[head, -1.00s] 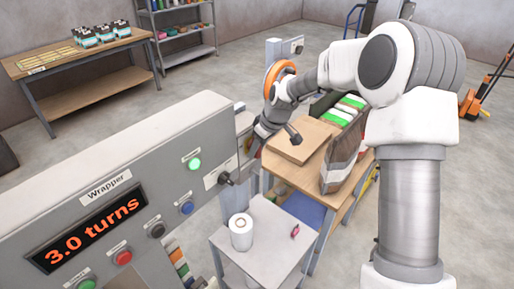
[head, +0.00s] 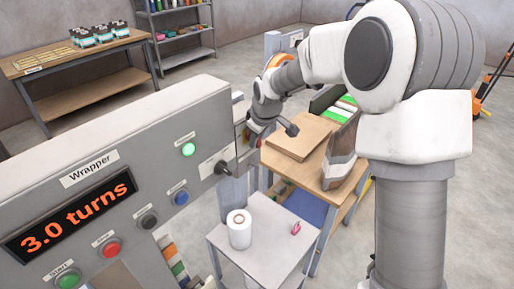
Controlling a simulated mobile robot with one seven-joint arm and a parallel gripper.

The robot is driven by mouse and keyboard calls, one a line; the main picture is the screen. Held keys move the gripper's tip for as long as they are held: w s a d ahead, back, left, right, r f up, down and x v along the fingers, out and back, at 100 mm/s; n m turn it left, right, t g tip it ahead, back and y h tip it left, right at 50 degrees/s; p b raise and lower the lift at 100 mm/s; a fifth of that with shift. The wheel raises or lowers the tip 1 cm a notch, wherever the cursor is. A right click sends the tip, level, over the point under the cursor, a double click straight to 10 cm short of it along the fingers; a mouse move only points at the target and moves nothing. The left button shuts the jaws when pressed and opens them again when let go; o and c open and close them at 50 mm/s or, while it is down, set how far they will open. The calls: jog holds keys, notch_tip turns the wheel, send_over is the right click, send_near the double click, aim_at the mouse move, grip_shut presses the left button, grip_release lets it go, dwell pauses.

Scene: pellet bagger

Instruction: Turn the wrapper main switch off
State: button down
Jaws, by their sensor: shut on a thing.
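The wrapper cabinet (head: 130,140) fills the left of the head view, its display (head: 75,221) reading "3.0 turns". A small patch of yellow and red, which looks like the main switch (head: 246,143), shows at the cabinet's right end, mostly hidden by my gripper. My gripper (head: 254,137) is at that spot, pointing down and left. It appears shut on the switch; its fingertips are small and partly covered, and the handle's angle cannot be told. A green lamp (head: 188,150) on the panel is lit.
A black selector knob (head: 222,167) sticks out of the panel's right part, close to my gripper. A small grey table (head: 265,256) with a white roll (head: 239,230) stands below. A wooden bench (head: 312,177) with a bag (head: 342,157) stands behind, under my arm.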

jog(key=shift+w+a+n+t+h+b, duration=0.15)
jog(key=shift+t+h+b, duration=0.45)
jog(key=shift+b, duration=1.7)
jog(key=shift+a+n+t+h+b, duration=0.25)
jog(key=shift+t+b, duration=0.65)
jog(key=shift+b, duration=1.35)
jog(key=shift+r+b, duration=0.1)
jog(key=shift+b, duration=0.4)
jog(key=shift+r+t+h+b, duration=0.3)
jog(key=shift+t+b, duration=0.2)
jog(key=shift+b, duration=0.85)
jog(key=c, duration=0.7)
grip_release()
jog(key=shift+f, duration=0.1)
jog(key=shift+d+f, duration=0.1)
jog(key=shift+d, duration=0.05)
